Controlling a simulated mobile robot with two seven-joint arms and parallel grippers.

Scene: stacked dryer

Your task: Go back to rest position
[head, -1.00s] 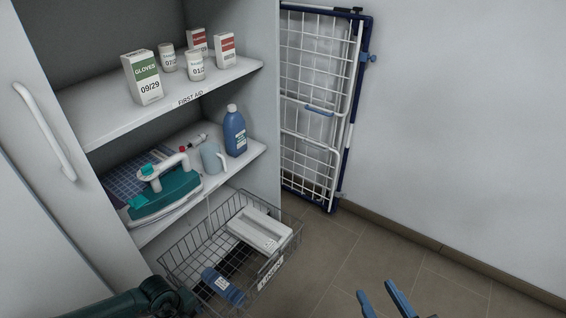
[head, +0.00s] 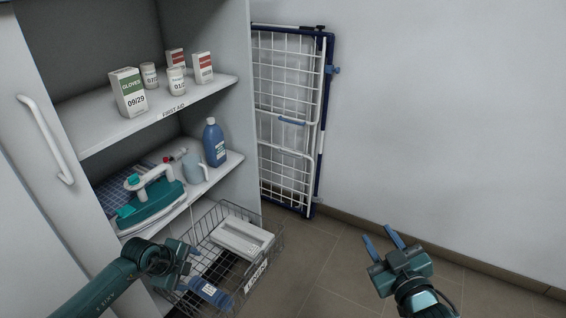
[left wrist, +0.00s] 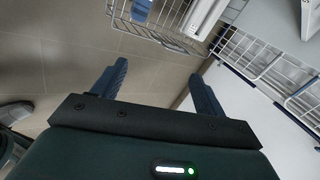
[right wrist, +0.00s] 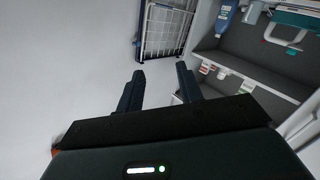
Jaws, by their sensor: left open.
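My left gripper (head: 190,262) is in front of the wire basket at the cabinet's lower part. In the left wrist view its fingers (left wrist: 157,88) are spread apart with nothing between them. My right gripper (head: 382,245) is over the open floor at the right, away from the cabinet. In the right wrist view its fingers (right wrist: 160,88) are apart and empty. The wire basket (head: 281,240) holds a white box (head: 242,237) and a blue bottle (head: 211,293) lying on its side.
The open cabinet has a first aid shelf (head: 105,132) with boxes and jars. A lower shelf carries an iron (head: 152,203), a jug (head: 196,168) and a blue bottle (head: 214,143). A folded drying rack (head: 290,120) leans on the wall. Floor at the right is clear.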

